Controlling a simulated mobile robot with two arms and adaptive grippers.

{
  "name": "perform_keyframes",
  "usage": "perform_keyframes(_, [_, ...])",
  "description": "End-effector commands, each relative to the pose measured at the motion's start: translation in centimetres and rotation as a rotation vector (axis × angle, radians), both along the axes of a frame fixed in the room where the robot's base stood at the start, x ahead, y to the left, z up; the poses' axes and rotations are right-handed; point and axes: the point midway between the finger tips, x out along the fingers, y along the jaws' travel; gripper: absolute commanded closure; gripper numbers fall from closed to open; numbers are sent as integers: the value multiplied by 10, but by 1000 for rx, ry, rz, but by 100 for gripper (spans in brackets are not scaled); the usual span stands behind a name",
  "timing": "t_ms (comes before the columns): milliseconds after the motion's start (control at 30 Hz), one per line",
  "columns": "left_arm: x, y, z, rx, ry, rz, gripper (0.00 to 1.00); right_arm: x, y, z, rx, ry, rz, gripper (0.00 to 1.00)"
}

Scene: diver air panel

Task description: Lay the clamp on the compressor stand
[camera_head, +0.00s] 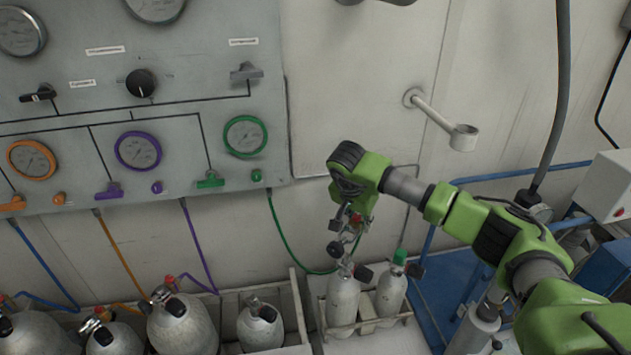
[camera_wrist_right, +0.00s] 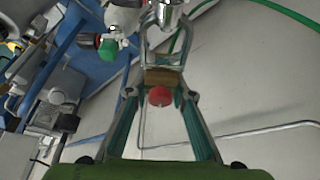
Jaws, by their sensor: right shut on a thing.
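My right gripper (camera_head: 352,218) is shut on a small metal clamp (camera_head: 349,238), which hangs below it just above the valve of a grey cylinder (camera_head: 343,302). In the right wrist view, the clamp (camera_wrist_right: 146,48) is a grey metal loop, with a brown block and a red round part (camera_wrist_right: 160,96) between the fingers (camera_wrist_right: 160,112). Its far end overlaps a chrome valve (camera_wrist_right: 170,10); I cannot tell whether they touch. The blue-framed compressor stand (camera_head: 437,293) is at the lower right, partly hidden behind my right arm. My left gripper is out of view.
A green-capped cylinder (camera_head: 390,294) stands beside the grey one in a low rack. Several cylinders stand in a trough (camera_head: 291,312) to the left. A gauge panel (camera_head: 200,60) fills the upper left. A wall bracket (camera_head: 440,120) sticks out behind my right arm.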

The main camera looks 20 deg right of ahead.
Motion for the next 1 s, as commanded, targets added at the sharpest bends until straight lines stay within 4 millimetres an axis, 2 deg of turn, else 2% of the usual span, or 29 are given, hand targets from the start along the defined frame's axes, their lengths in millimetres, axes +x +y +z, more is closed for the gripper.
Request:
perform_keyframes(167, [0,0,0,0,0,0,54,1,2,2,1,-3,7,100])
perform_keyframes(267, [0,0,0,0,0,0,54,-1,14,9,1,-4,49,100])
perform_keyframes(367, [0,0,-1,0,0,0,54,-5,38,22,2,-8,139,100])
perform_keyframes(467, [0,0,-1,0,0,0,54,-16,71,41,1,-9,272,100])
perform_keyframes(600, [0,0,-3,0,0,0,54,-46,119,67,-1,-7,489,100])
perform_keyframes(700, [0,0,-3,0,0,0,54,-72,147,84,-2,-7,641,100])
perform_keyframes(800, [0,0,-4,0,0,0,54,-99,169,96,-2,-6,780,100])
perform_keyframes(1000, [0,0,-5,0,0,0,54,-141,192,109,-2,-3,971,100])
